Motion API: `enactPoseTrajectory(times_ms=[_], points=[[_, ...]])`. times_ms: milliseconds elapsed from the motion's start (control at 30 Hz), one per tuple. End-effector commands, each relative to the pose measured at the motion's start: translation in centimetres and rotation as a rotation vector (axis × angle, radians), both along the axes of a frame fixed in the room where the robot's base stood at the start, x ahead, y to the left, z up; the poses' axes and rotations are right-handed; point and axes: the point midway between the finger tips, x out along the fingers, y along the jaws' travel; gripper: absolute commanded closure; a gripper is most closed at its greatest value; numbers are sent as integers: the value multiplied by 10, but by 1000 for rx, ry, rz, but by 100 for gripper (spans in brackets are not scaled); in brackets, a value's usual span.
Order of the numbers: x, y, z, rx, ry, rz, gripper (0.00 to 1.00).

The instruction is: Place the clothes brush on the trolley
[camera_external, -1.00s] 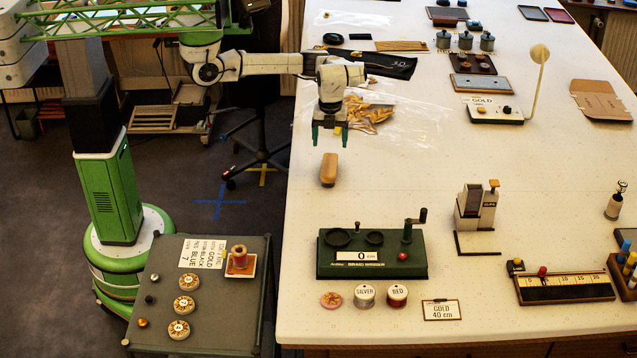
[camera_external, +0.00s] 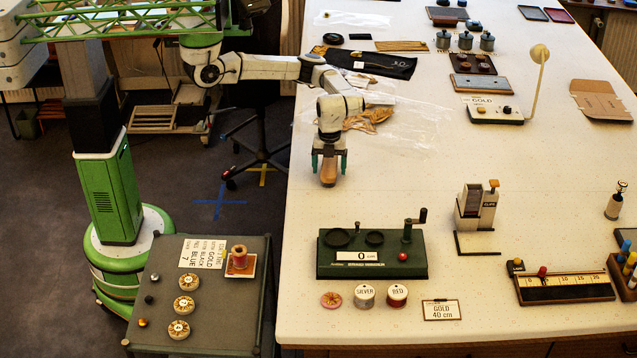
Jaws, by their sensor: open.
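The clothes brush (camera_external: 328,175), a wooden block with a rounded top, sits on the white table near its left edge. My gripper (camera_external: 329,166) points down over the brush, with one green finger on each side of it. The fingers are open, and I cannot tell whether they touch it. The upper part of the brush is partly hidden by my gripper. The grey trolley (camera_external: 213,297) stands at the lower left, beside the table. It bears several round badges, small knobs, a paper card and a copper spool on a small tray.
A green measuring device (camera_external: 371,251) stands on the table in front of the brush, with silver and red spools before it. A clear plastic bag (camera_external: 410,125) with gold material lies behind my gripper. The table right of the brush is clear.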

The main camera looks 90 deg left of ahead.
Motion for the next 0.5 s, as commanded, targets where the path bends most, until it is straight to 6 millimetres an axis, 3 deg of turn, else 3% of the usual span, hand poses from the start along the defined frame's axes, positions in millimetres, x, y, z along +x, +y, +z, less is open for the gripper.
enactPoseTrajectory(times_ms=[267, 500], points=[[0, 0, -3, 0, 0, 0, 20], [0, 0, -3, 0, 0, 0, 43]])
